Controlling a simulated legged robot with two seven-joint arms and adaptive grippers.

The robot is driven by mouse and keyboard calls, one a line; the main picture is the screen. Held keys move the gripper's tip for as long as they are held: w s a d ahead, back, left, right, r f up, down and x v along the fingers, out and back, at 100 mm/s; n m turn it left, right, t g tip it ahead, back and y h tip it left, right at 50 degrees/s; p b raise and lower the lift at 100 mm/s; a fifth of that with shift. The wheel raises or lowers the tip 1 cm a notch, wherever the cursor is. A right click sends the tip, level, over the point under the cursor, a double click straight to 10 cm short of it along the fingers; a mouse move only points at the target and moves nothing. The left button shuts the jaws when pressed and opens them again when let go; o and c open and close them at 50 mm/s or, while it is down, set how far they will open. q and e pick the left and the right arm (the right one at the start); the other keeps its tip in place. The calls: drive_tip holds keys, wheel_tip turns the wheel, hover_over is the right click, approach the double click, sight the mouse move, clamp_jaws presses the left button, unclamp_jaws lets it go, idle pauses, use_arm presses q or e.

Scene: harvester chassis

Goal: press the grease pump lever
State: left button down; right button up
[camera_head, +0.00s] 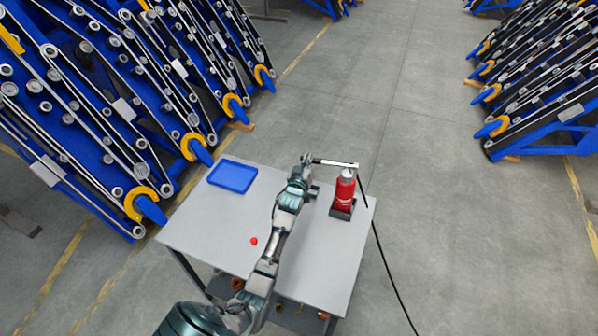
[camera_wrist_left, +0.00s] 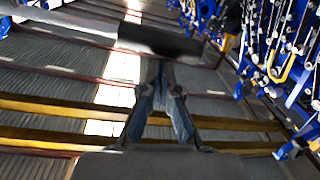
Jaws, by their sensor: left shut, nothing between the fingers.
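The red grease pump (camera_head: 344,190) stands upright in a dark holder at the right side of the grey table. Its pale lever (camera_head: 338,163) reaches out to the left from the pump's top, about level. My left gripper (camera_head: 307,159) is at the lever's free left end, shut and empty. In the left wrist view the shut fingers (camera_wrist_left: 162,72) point up toward the lever's dark grip (camera_wrist_left: 158,42), which crosses the top. I cannot tell whether they touch. My right gripper is not in view.
A blue tray (camera_head: 233,176) and a small red round thing (camera_head: 254,241) lie on the grey table (camera_head: 212,222). A black hose (camera_head: 391,273) runs from the pump over the table's right edge to the floor. Blue machine frames (camera_head: 90,110) stand at left and right.

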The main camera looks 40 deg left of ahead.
use_arm(q)
drive_tip(key=b+v, duration=0.1)
drive_tip(key=v, duration=0.9)
drive_tip(key=shift+s+r, duration=0.15)
drive_tip(key=shift+s, duration=0.05)
